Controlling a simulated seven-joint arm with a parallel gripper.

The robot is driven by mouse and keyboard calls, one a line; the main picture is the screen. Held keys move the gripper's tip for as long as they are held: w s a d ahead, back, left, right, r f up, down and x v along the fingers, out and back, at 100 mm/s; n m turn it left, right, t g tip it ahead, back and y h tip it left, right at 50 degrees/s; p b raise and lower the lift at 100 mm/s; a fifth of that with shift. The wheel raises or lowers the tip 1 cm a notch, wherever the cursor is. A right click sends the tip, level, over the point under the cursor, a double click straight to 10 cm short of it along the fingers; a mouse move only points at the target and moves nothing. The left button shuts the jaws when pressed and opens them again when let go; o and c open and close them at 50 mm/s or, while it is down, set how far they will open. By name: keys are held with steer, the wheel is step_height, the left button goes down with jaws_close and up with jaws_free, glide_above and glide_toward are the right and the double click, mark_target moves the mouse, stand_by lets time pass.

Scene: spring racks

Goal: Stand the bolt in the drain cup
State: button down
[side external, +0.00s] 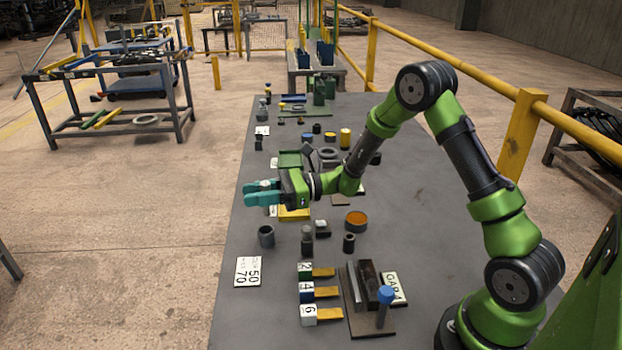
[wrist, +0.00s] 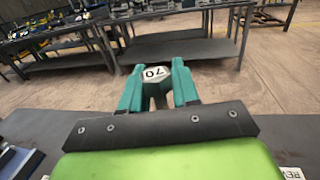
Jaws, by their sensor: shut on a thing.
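My gripper (side external: 262,192) has teal fingers and is held out level above the table, over its left part. It is shut on a grey bolt, whose hexagonal head (wrist: 156,74) marked "70" shows between the fingertips in the wrist view. In the side view only a small grey piece of the bolt (side external: 264,184) shows; the fingers hide most of it. An open grey cup (side external: 266,236), which looks like the drain cup, stands upright on the table below and nearer the camera than the gripper. I cannot see inside it well.
A plate marked "50 70" (side external: 248,271) lies near the table's left edge. Dark cylinders (side external: 307,241), an orange-topped round tin (side external: 356,221) and numbered blocks (side external: 306,292) stand right of the cup. A rack with a blue-capped post (side external: 385,296) is at the front.

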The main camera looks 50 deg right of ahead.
steer(key=shift+m+t+h, duration=0.3)
steer(key=shift+m, duration=0.1)
steer(key=shift+w+d+f, duration=0.1)
steer(key=shift+w+f, duration=0.25)
steer(key=shift+f, duration=0.5)
steer(key=shift+w+d+f, duration=0.15)
steer(key=shift+w+f, duration=0.15)
steer(key=shift+f, duration=0.6)
steer(key=shift+w+d+f, duration=0.1)
steer(key=shift+w+f, duration=0.25)
steer(key=shift+f, duration=0.5)
steer(key=shift+f, duration=0.45)
steer(key=c, duration=0.8)
jaws_free()
steer(key=shift+f, duration=0.1)
